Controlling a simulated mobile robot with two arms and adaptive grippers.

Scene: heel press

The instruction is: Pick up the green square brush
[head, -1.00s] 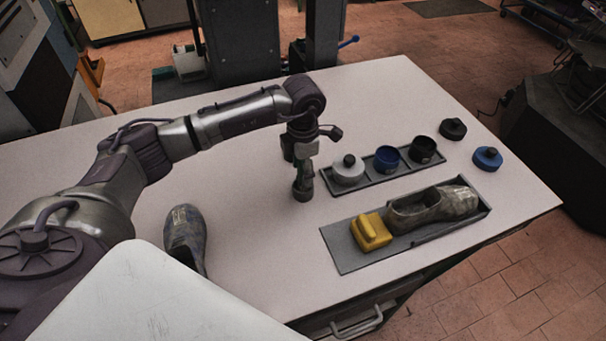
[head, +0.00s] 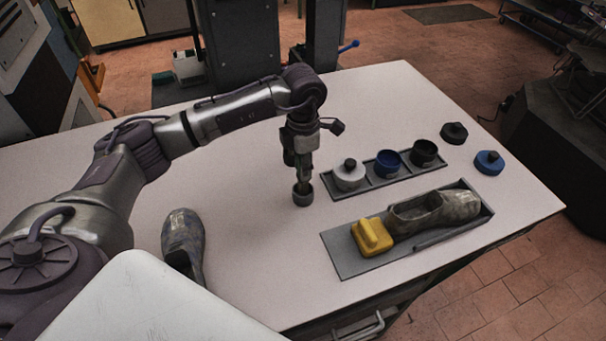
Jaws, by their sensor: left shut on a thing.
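My left gripper (head: 303,170) points straight down over the white table, left of the row of tins. It is shut on a small dark grey piece (head: 303,196) with a rounded end, low at or just above the tabletop; I cannot tell whether it touches. The fingers hide much of this piece, and its colour does not show as green. I cannot make out a green square brush on the table. A yellow block-shaped brush (head: 372,238) stands on the grey tray (head: 350,263), beside a worn shoe (head: 433,211). My right gripper is not in view.
A narrow tray (head: 341,195) holds a white tin (head: 349,176), a blue tin (head: 388,163) and a black tin (head: 423,153). A black lid (head: 453,133) and a blue lid (head: 489,162) lie right. Another shoe (head: 184,243) lies left. The table's middle is clear.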

